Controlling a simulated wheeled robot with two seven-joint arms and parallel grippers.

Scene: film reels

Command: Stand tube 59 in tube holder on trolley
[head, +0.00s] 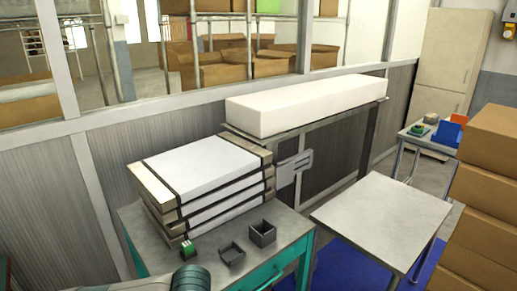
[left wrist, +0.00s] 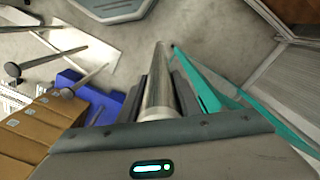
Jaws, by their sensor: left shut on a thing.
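In the left wrist view my left gripper (left wrist: 160,80) is shut on a long, shiny metal tube (left wrist: 158,98). The tube lies between the two dark fingers and extends away from the palm. No number on it is readable. The tube and my left gripper do not show in the head view. A small table (head: 425,140) at the far right carries blue, orange and green items. I cannot tell whether it is the trolley, and no tube holder is recognisable. My right gripper is in neither view.
A teal-framed bench (head: 150,240) holds stacked white panels (head: 205,165), two dark open boxes (head: 262,232) and a small green item (head: 188,248). A bare grey table (head: 380,215) stands right of it. Stacked cardboard boxes (head: 485,215) stand at the right edge.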

